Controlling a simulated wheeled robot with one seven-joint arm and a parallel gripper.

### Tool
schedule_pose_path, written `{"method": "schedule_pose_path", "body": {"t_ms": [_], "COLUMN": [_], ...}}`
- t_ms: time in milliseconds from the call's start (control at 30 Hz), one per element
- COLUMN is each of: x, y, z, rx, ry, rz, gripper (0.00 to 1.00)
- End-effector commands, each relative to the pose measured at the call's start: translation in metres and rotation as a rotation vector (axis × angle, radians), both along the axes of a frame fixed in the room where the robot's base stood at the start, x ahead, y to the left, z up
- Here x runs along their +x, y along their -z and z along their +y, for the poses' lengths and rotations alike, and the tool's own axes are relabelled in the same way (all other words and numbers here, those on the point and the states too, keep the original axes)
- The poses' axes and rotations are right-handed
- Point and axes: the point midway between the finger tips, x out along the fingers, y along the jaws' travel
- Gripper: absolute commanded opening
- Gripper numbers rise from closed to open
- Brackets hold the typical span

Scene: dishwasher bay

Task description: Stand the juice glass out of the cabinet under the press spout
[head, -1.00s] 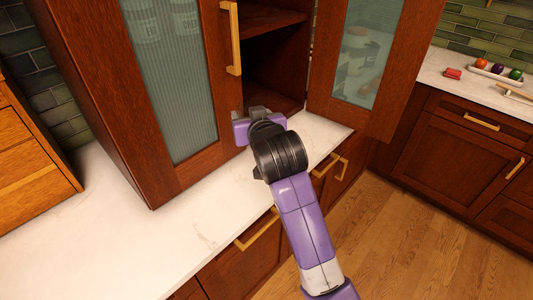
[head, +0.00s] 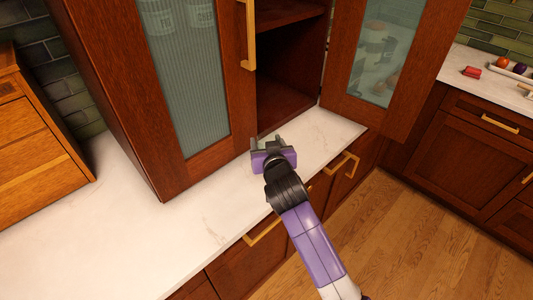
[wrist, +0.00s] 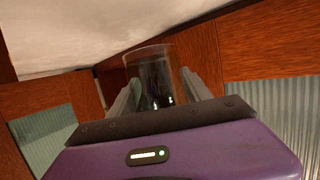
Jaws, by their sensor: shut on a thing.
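The juice glass (wrist: 153,76) is clear and sits between the two fingers of my gripper (wrist: 160,95) in the wrist view. My gripper (head: 268,144) is shut on it. In the head view my gripper is over the pale counter, just in front of the cabinet's open bay, and the glass is hardly visible there. The cabinet (head: 285,100) has its right glazed door (head: 378,50) swung open and a dark, empty-looking lower shelf. The press and its spout are not in view.
The closed left glazed door (head: 190,80) has a brass handle (head: 248,35). A wooden drawer unit (head: 35,140) stands at the left. The white counter (head: 130,235) is clear at front left. A red item (head: 472,72) and a tray of coloured balls sit on the right-hand counter.

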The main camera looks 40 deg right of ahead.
Motion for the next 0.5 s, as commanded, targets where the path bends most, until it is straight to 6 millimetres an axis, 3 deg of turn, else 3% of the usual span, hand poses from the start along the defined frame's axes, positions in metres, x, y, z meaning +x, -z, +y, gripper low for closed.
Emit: {"method": "schedule_pose_path", "body": {"t_ms": [300, 500], "x": [0.000, 0.000], "y": [0.037, 0.045], "z": [0.000, 0.000], "rx": [0.000, -0.001], "ry": [0.000, -0.001], "rz": [0.001, -0.002], "gripper": [0.08, 0.08]}}
